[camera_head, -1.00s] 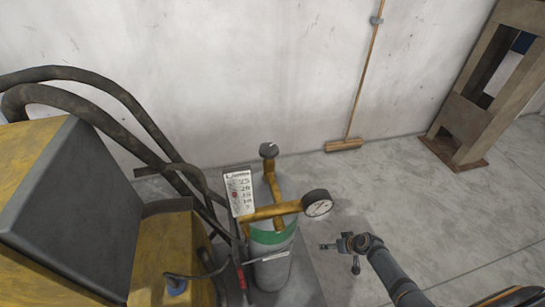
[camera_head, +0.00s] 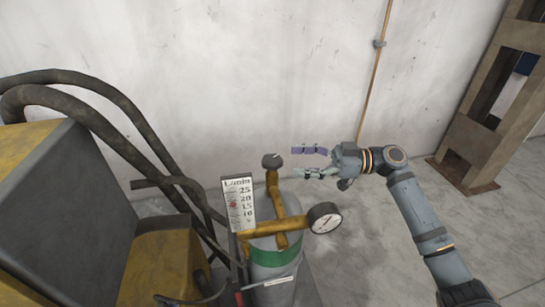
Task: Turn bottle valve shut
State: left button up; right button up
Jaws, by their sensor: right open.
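The gas bottle (camera_head: 272,255) stands upright at the lower middle, grey with a green band. A yellow regulator fitting (camera_head: 280,207) sits on top, with a round white gauge (camera_head: 325,218) on its right and a flow scale plate (camera_head: 239,204) on its left. The dark round valve knob (camera_head: 271,161) tops the yellow stem. My right gripper (camera_head: 310,161) comes in from the right, open and empty. Its fingers point left toward the knob, with a small gap between the fingertips and the knob. My left gripper is not in view.
A yellow and grey machine (camera_head: 55,200) with thick dark hoses (camera_head: 110,95) fills the left side. A rusty metal frame (camera_head: 490,110) stands at the right. The floor between bottle and frame is open.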

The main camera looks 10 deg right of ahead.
aim_at(272, 158)
jog(key=p+x, duration=0.2)
jog(key=x, duration=0.4)
jog(key=shift+a+r, duration=0.15)
jog(key=shift+a, duration=0.15)
jog(key=shift+w+a, duration=0.15)
jog(key=shift+a, duration=0.15)
jog(key=c, duration=1.2)
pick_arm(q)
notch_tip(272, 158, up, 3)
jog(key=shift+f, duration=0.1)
pick_arm(e)
jog(key=shift+o, duration=0.2)
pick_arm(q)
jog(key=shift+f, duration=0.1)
pick_arm(e)
jog(key=shift+f, duration=0.25)
